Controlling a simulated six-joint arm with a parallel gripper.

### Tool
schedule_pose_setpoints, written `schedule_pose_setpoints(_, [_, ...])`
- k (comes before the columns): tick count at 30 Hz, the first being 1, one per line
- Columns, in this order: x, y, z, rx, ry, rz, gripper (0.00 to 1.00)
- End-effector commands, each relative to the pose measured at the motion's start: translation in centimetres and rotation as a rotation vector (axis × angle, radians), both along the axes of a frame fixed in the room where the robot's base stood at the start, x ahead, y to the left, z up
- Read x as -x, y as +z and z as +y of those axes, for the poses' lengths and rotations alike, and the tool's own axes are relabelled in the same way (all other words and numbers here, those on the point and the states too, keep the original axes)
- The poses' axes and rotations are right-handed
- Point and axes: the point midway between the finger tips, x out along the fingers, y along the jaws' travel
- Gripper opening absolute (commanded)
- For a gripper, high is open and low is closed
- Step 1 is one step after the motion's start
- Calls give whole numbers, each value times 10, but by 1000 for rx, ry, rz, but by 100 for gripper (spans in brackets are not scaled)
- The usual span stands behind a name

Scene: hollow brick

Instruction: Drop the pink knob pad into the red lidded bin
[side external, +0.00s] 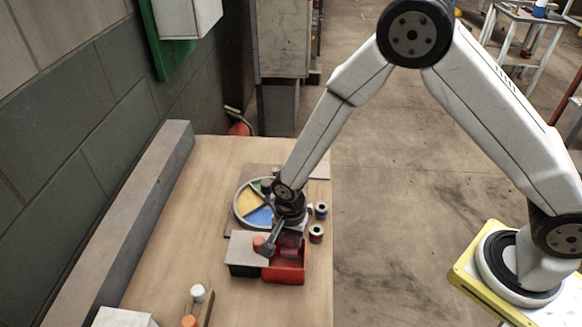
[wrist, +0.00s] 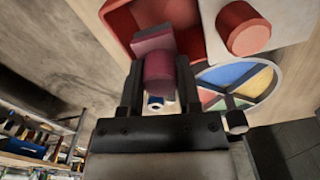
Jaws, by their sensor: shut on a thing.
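The pink knob pad (wrist: 152,42) is in my gripper (wrist: 161,78); the two dark fingers are shut on its round knob (wrist: 160,72). In the side view the pad (side external: 291,241) shows as a small dark pink patch, partly hidden by my gripper (side external: 288,236). The red bin (side external: 286,276) is open at the top, and the pad is over its opening; the exact height is hard to tell. The bin also shows in the wrist view (wrist: 117,22). Its pale lid (side external: 244,250) with an orange-red knob (side external: 259,243) lies to the left, off the opening.
A dark block (side external: 243,271) is under the lid. A round tray (side external: 240,219) with coloured sections stands behind. Two spools (side external: 316,234) (side external: 321,211) are at the right. White (side external: 198,292) and orange (side external: 189,321) knobs are in front. A long grey beam (side external: 125,225) edges the table's left.

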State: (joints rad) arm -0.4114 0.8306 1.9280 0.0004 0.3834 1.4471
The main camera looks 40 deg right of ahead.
Motion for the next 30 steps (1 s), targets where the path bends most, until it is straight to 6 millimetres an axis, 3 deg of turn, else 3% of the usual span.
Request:
schedule_pose_setpoints(13, [0,-7,0,-1,0,-1,0])
schedule_pose_setpoints(14, [0,-7,0,-1,0,-1,49])
schedule_pose_setpoints(17, [0,-7,0,-1,0,-1,81])
schedule_pose_setpoints(30, [0,-5,0,-1,0,-1,84])
